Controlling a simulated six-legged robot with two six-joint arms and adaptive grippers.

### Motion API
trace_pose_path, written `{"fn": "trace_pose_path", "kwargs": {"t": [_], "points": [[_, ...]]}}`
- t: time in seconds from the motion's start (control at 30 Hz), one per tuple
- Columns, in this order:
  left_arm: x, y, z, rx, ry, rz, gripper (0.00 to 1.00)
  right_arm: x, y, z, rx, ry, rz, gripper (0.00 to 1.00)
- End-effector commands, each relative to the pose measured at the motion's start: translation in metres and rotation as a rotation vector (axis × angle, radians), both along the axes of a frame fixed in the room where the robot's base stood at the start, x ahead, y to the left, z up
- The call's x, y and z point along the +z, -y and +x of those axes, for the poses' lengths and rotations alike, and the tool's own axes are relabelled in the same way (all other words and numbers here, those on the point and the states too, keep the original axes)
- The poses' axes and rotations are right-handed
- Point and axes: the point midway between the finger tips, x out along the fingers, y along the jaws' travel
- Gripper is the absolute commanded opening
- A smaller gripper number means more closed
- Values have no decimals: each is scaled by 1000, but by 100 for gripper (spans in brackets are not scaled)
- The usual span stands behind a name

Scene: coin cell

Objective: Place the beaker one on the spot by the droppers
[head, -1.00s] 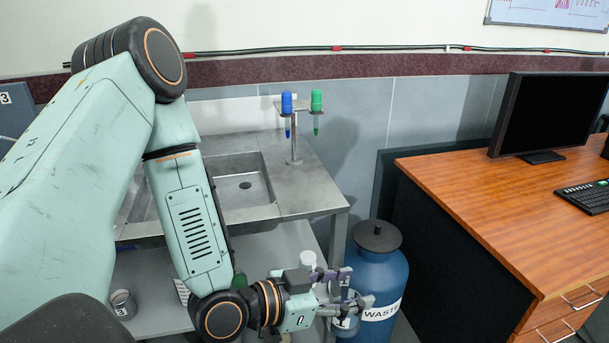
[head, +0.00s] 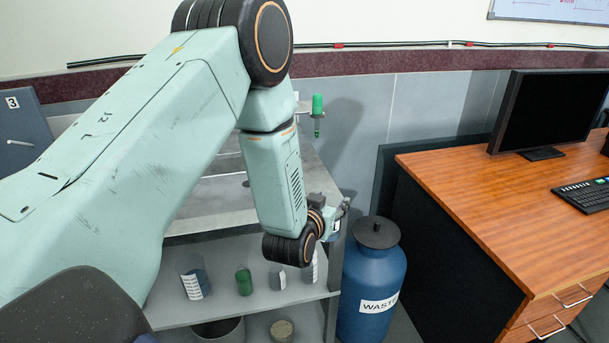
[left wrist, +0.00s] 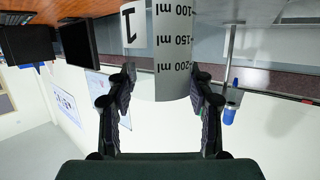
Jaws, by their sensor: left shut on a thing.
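Beaker one (left wrist: 170,50), pale with a "1" and ml marks, is between the fingers of my left gripper (left wrist: 162,74) in the left wrist view. The gripper is shut on it. In the head view my left gripper (head: 337,212) is near the right edge of the steel sink table (head: 325,185), and I cannot make out the beaker there. The green dropper (head: 317,105) hangs in its stand behind the gripper. The blue dropper (left wrist: 231,100) shows in the left wrist view; my arm hides it in the head view. The spot by the droppers is not visible.
A blue waste drum (head: 373,275) stands right of the sink table. The shelf below (head: 255,305) holds a labelled beaker (head: 194,283), a green bottle (head: 244,283) and other containers. A wooden desk (head: 500,205) with a monitor (head: 548,112) is at right.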

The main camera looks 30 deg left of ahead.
Motion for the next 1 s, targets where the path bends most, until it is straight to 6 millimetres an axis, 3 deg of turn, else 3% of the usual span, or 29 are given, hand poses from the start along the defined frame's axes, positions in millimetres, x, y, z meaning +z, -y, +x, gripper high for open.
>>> {"fn": "trace_pose_path", "kwargs": {"t": [0.2, 0.47, 0.7, 1.0], "points": [[21, -19, 16, 183, 4, 1, 2, 6, 0, 0, 0, 0, 0, 0], [35, -40, 22, 394, 5, -1, 2, 8, 0, 0, 0, 0, 0, 0], [38, -61, 17, 569, 3, -2, 3, 8, 0, 0, 0, 0, 0, 0], [34, -68, 9, 645, 4, 1, 3, 8, 0, 0, 0, 0, 0, 0]]}}
